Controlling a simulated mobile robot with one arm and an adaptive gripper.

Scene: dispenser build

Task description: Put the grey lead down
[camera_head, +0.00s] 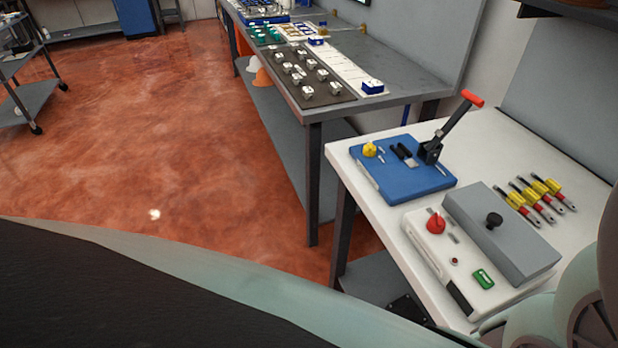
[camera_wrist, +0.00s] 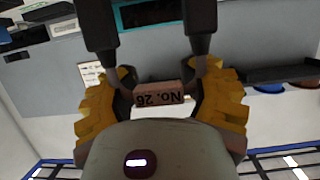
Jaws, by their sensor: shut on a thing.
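My gripper (camera_wrist: 150,24) shows in the wrist view, with two dark fingers at the top, yellow-orange links and a rounded grey body. The fingers stand a gap apart and their far ends run to the picture's top edge. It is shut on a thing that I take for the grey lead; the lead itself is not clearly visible. A small brownish block (camera_wrist: 158,95) with upside-down "No. 26" print shows between the links. The head view does not show my gripper or the lead.
A white bench (camera_head: 372,205) holds a blue fixture (camera_head: 385,178) with a red-tipped lever, a white box (camera_head: 427,250) with a red knob, a grey block (camera_head: 495,245) and several yellow-red tools (camera_head: 540,200). A grey bench (camera_head: 400,88) behind carries trays of parts.

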